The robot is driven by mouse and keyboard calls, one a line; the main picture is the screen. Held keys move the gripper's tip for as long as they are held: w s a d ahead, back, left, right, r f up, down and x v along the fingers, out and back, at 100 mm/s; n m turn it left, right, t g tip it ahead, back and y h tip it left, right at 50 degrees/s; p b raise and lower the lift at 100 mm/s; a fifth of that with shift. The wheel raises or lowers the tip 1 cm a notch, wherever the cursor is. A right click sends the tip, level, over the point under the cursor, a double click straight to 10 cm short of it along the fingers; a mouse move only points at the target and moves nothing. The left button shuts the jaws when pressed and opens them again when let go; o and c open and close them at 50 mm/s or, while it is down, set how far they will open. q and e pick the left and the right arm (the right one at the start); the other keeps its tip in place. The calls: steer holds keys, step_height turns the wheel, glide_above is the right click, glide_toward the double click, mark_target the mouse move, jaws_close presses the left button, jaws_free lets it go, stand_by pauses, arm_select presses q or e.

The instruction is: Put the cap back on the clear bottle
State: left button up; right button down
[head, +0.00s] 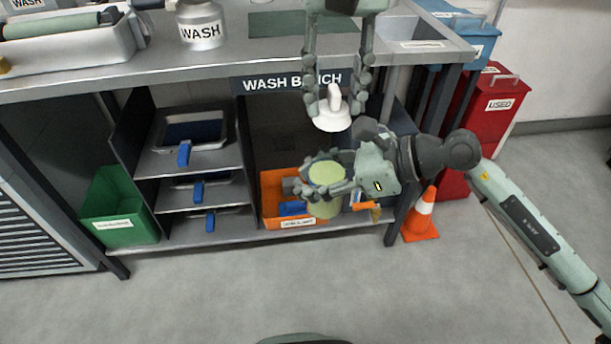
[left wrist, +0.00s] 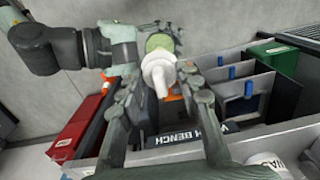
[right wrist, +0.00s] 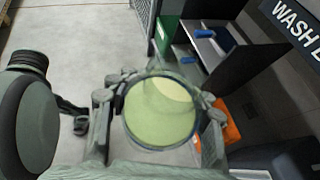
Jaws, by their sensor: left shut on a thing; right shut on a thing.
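The white cap (head: 331,118), with a raised knob on top, is held by its knob between the fingers of my left gripper (head: 336,104). It also shows in the left wrist view (left wrist: 158,70), partly in front of the bottle. The clear bottle (head: 326,175) holds something yellow-green, and its round top faces up without a cap. My right gripper (head: 322,186) is shut around the bottle's side. The bottle fills the middle of the right wrist view (right wrist: 160,112). In the head view the cap is above the bottle, apart from it; its underside is hidden.
The wash bench (head: 150,68) stands behind, with shelved trays below and a white WASH jar (head: 201,25) on top. A green bin (head: 115,207) and an orange bin (head: 275,191) sit underneath. A traffic cone (head: 424,214) and red bin (head: 497,105) stand right. The front floor is clear.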

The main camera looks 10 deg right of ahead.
mark_target(331, 128)
arm_select(q)
steer(key=shift+f, duration=2)
steer(key=shift+r, duration=0.1)
steer(key=shift+f, duration=0.9)
steer(key=shift+f, duration=0.55)
steer(key=o, duration=0.8)
step_height(331, 128, up, 12)
steer(key=shift+f, duration=0.1)
